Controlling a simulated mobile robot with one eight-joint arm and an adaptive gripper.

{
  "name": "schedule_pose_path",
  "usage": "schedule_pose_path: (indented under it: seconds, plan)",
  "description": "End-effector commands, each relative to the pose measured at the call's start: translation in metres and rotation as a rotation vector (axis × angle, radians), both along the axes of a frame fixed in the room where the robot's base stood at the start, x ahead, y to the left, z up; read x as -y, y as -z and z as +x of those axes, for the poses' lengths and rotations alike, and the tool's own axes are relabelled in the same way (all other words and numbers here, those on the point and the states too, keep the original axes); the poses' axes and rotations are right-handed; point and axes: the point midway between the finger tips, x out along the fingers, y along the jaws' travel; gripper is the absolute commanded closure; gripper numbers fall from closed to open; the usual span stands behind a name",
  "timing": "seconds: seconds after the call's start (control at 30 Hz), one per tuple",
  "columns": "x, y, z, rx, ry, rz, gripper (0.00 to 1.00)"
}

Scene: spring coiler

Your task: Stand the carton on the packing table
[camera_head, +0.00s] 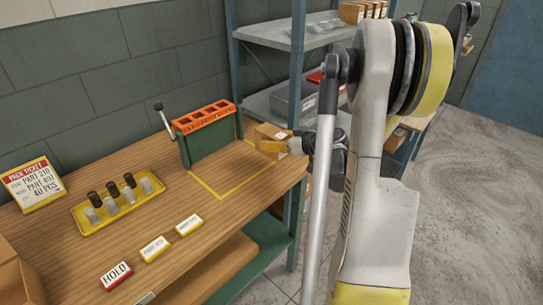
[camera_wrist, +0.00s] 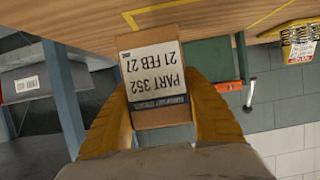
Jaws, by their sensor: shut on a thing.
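My gripper (camera_head: 280,147) is shut on a small brown carton (camera_head: 267,132) near the right end of the wooden packing table (camera_head: 215,215). The carton overlaps the table's edge and part of the yellow outline (camera_head: 222,199) in the wrist view. Whether it touches the tabletop cannot be told. My arm and gripper hide part of the carton in the head view.
A green stand with an orange slotted top (camera_head: 207,118) and a lever is beside the outline. A shelf rack (camera_head: 285,37) stands behind. The outlined area looks clear.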

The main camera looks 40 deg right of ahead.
Motion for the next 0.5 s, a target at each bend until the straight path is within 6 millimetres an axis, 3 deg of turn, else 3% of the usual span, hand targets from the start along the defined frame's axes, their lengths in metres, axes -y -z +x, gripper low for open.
schedule_pose_path:
  seconds: [0.17,0.37,0.5]
  plan:
    - [-0.004,0.010,0.000,0.001,0.000,0.001,0.90]
    - [-0.003,0.040,0.000,0.001,0.000,0.001,0.90]
    - [-0.004,0.042,0.000,0.001,0.000,0.001,0.90]
